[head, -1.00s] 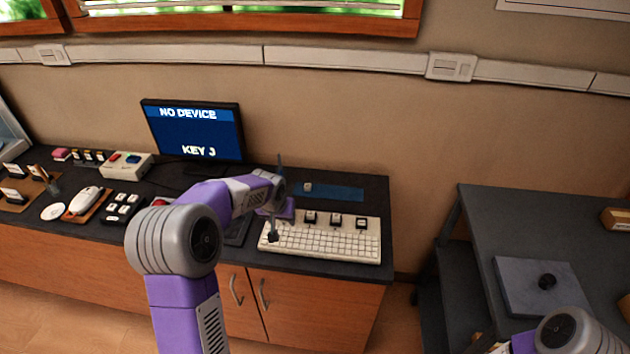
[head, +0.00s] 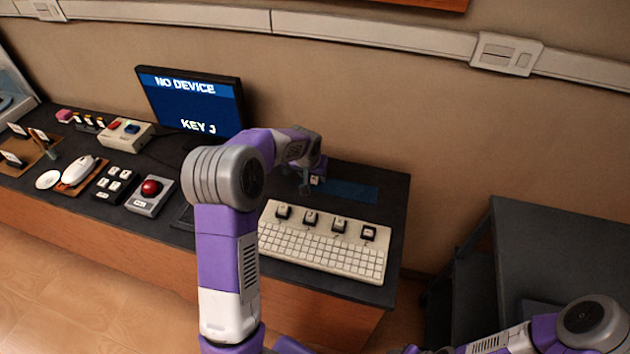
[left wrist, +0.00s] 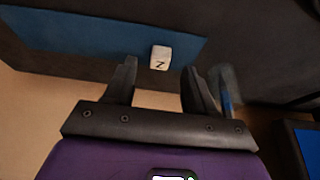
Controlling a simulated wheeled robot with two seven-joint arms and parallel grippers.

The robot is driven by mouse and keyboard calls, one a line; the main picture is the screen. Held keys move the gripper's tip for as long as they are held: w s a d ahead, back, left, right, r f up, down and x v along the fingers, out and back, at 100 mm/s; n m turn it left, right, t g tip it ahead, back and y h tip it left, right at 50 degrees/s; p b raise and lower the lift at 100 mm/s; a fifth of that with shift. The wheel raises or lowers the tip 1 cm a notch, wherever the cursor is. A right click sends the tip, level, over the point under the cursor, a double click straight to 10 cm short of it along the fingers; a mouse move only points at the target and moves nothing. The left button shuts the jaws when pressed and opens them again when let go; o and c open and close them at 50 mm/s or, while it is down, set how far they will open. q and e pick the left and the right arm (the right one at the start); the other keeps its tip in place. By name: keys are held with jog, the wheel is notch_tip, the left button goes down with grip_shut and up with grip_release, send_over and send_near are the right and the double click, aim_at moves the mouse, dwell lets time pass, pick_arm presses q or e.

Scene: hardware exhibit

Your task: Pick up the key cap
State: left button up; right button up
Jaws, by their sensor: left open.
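A small white key cap (left wrist: 160,58) lies on a blue mat (left wrist: 95,30) on the dark bench top; its dark letter reads like a Z or a sideways N. In the head view the cap (head: 316,180) is small and partly screened by my left gripper (head: 306,187). In the left wrist view my left gripper (left wrist: 158,72) is open and empty. The cap shows in line with the gap between its fingers, a little past the tips, apparently not touching them. My right arm shows at the lower right of the head view, its gripper out of sight.
A white keyboard (head: 320,249) with several dark raised blocks along its top edge stands in front of the mat (head: 352,192). A monitor (head: 191,103) reads "NO DEVICE" and "KEY J". A red button box (head: 150,194) stands left. A thin blue-grey object (left wrist: 227,95) stands near the right finger.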

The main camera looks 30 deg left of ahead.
aim_at(314, 180)
pick_arm(q)
jog(key=x, duration=0.2)
jog(key=shift+w+f, duration=0.25)
jog(key=shift+f, duration=0.05)
grip_shut()
jog(key=shift+r, duration=0.1)
